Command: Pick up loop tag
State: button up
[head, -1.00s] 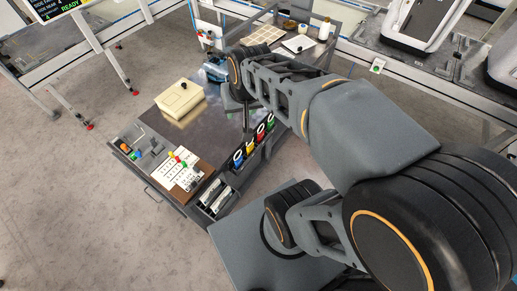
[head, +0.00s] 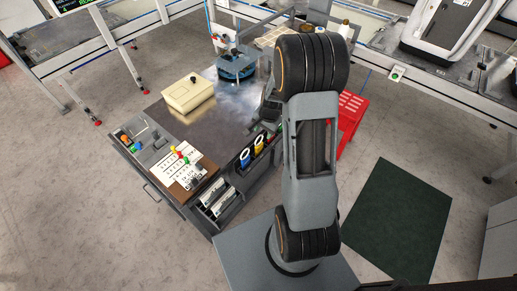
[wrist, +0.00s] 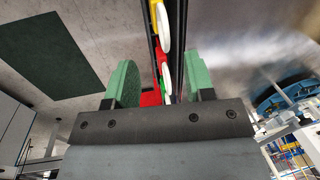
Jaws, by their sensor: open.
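Several loop tags stand in a row in a dark rack on the right edge of the workbench. In the head view a blue one (head: 245,158) and a yellow one (head: 258,146) show; my arm hides part of the row. In the wrist view a yellow tag (wrist: 157,12) with a white ring, then red and green parts (wrist: 161,62), lie along the line between my fingers. My gripper (wrist: 162,84) is open, with one green-padded finger on each side of this row. It holds nothing that I can see. Whether the fingers touch a tag is unclear.
On the workbench stand a cream box (head: 188,94), a blue round fixture (head: 235,66) and a white card with coloured pegs (head: 178,165). A red cabinet (head: 351,112) is right of my arm. A dark green mat (head: 398,220) lies on open floor.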

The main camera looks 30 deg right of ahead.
aim_at(261, 142)
jog(key=shift+w+a+f, duration=0.15)
jog(key=shift+f, duration=1.15)
jog(key=shift+w+a+f, duration=0.1)
jog(key=shift+w+f, duration=0.1)
jog(key=shift+f, duration=1.1)
jog(key=shift+w+a+f, duration=0.15)
jog(key=shift+f, duration=1.15)
grip_shut()
